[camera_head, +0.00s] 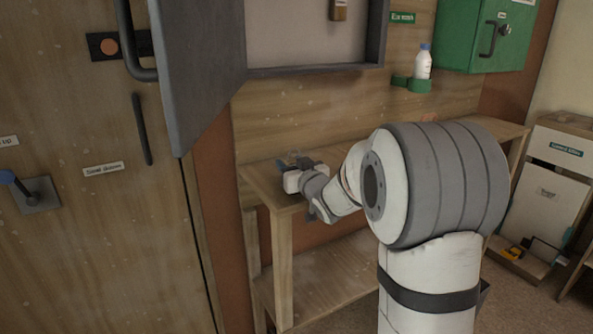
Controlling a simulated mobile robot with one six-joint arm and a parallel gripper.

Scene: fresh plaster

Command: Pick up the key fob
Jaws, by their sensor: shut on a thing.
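My gripper (294,163) is low over the left end of the wooden bench, its fingers pointing away from the camera. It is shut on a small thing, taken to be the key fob. My own gripper body and wrist hide most of that thing, so its shape and colour cannot be made out. Whether it touches the bench top cannot be told.
The wooden bench (262,185) runs along the wall, its visible top mostly clear. Above it is a wall cabinet (300,35) with its grey door (200,70) swung open. A white bottle (423,64) stands in a green holder (418,85). A green box (486,35) hangs right.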

